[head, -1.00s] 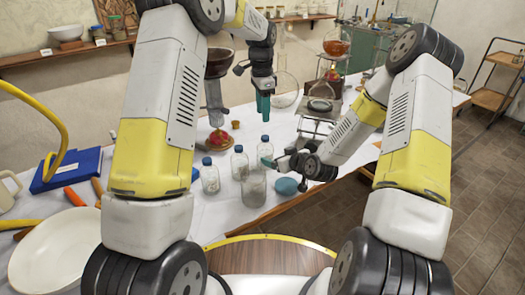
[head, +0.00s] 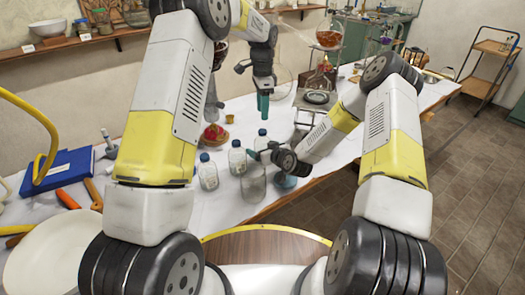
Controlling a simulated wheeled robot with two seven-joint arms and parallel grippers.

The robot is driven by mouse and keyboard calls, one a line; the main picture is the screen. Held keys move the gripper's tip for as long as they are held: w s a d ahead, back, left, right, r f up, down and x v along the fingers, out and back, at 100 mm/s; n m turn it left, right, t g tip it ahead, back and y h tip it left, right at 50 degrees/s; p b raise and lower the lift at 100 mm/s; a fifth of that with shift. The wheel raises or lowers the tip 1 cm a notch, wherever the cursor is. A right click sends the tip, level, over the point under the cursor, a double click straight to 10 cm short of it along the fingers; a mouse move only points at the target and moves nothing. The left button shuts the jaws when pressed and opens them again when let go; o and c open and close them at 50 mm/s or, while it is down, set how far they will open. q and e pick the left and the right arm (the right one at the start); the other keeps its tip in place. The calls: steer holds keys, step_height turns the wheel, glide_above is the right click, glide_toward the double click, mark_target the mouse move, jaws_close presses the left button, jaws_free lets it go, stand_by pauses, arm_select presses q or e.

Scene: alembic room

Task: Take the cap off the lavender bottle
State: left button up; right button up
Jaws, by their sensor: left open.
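Three clear bottles with blue caps stand on the white-clothed table: a left one (head: 208,175), a middle one (head: 237,161) and a back right one (head: 262,143). I cannot tell which is the lavender one. An open clear glass jar (head: 253,185) stands in front of them. My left gripper (head: 263,104) hangs above and behind the bottles, teal fingers pointing down, open and empty. My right gripper (head: 253,154) lies low and sideways, its teal tip by the middle and back right bottles. Its finger gap is hidden, and I cannot tell whether it touches them.
A blue round object (head: 285,181) lies right of the jar, partly behind my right wrist. A dish with red contents (head: 214,136) stands behind the bottles. A burner stand with a round flask (head: 329,38) is at the back.

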mark_target(263, 131)
steer(key=shift+w+a+f, duration=0.1)
steer(key=shift+w, duration=0.05)
steer(key=shift+c, duration=0.3)
jaws_close()
arm_select(q)
steer(key=m, duration=0.4)
steer(key=shift+m, duration=0.3)
steer(key=m, duration=0.3)
steer(key=shift+m, duration=0.4)
steer(key=m, duration=0.9)
steer(key=shift+f, duration=0.1)
steer(key=shift+m, duration=0.3)
steer(key=shift+f, duration=3.9)
